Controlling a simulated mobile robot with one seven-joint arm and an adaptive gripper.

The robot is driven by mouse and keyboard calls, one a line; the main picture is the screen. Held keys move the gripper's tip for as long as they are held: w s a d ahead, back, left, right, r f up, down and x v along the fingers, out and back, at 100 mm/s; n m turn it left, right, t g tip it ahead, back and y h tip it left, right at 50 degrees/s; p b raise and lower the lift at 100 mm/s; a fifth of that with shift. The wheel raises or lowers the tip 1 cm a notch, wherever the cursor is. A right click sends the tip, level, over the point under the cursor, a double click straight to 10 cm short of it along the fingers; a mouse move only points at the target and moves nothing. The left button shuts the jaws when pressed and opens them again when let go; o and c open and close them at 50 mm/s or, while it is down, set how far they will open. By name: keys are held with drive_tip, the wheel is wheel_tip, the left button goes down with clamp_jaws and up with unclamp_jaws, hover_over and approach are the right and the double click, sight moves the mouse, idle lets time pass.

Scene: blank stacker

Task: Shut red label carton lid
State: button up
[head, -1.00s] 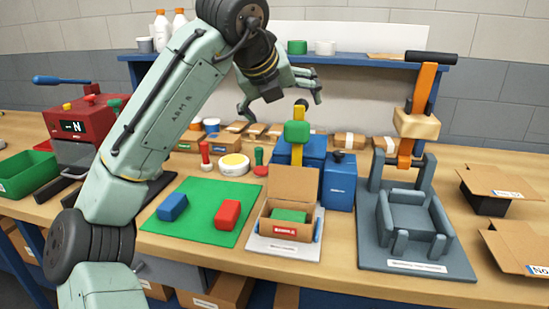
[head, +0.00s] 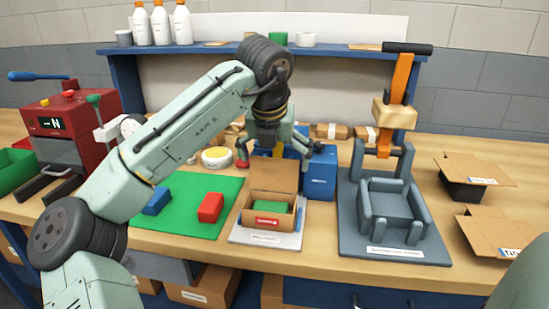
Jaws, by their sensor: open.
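The red label carton (head: 271,220) is an open cardboard box with a red label on its front. It stands on a light plate (head: 240,234) on the bench. Its lid (head: 274,174) stands up at the back, and a green block (head: 269,205) lies inside. My gripper (head: 276,160) is open, pointing down above and behind the raised lid. Its fingers are spread to both sides of the lid's top edge; I cannot tell whether they touch it.
A green mat (head: 197,187) with a red block (head: 210,207) and a blue block (head: 157,200) lies left of the carton. A blue box (head: 321,178) stands close behind right. A grey press fixture (head: 392,206) is to the right, with open cartons (head: 472,172) beyond.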

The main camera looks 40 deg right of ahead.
drive_tip(key=shift+d+f, duration=0.1)
drive_tip(key=shift+f, duration=0.1)
drive_tip(key=c, duration=1.4)
